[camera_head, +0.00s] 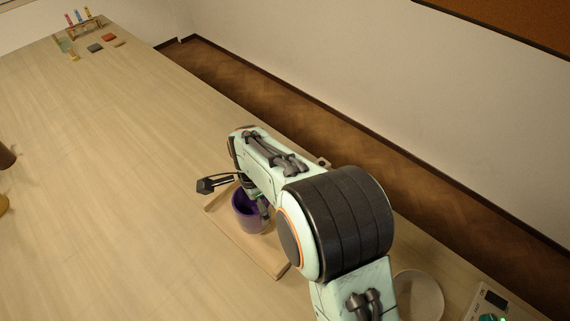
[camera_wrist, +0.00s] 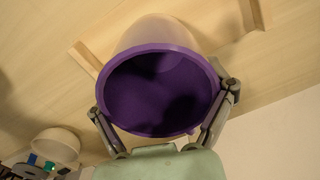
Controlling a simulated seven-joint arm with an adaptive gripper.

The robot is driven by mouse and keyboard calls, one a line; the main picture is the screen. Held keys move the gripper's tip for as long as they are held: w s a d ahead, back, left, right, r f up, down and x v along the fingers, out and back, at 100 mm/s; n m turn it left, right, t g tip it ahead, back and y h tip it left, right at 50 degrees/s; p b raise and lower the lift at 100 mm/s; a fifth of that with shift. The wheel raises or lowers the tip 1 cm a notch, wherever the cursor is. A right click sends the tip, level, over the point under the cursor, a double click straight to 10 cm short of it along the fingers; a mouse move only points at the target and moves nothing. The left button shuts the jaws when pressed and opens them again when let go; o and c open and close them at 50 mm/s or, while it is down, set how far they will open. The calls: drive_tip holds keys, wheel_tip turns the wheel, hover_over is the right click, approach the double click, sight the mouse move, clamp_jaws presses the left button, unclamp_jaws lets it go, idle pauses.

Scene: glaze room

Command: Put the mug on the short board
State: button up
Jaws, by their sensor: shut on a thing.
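The mug (camera_head: 248,222) is purple, and its open mouth faces my wrist camera. It also shows in the wrist view (camera_wrist: 160,92), with a paler outer wall behind the purple rim. My gripper (camera_wrist: 163,105) is shut on the mug, one finger at each side of its rim. In the head view my gripper (camera_head: 264,208) is partly hidden by my arm. A pale wooden board (camera_head: 272,262) lies on the table under the mug in the head view. Its edge shows in the wrist view (camera_wrist: 84,60). I cannot tell whether the mug touches the board.
A white round dish (camera_head: 418,294) and a device with a dark display (camera_head: 490,302) are at the lower right. Small coloured items and a rack (camera_head: 84,30) stand at the far end. A brown object (camera_head: 5,156) is at the left edge. The table's middle is clear.

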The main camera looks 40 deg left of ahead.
sight(255, 212)
drive_tip(key=shift+w+a+f, duration=0.25)
drive_tip(key=shift+a+f, duration=0.25)
drive_tip(key=shift+f, duration=0.15)
drive_tip(key=shift+w+a+f, duration=0.1)
drive_tip(key=shift+a+f, duration=0.1)
drive_tip(key=shift+f, duration=1.55)
drive_tip(key=shift+f, duration=0.1)
drive_tip(key=o, duration=1.1)
drive_tip(key=shift+f, duration=0.1)
drive_tip(key=r, duration=1.2)
drive_tip(key=shift+d+r, duration=0.2)
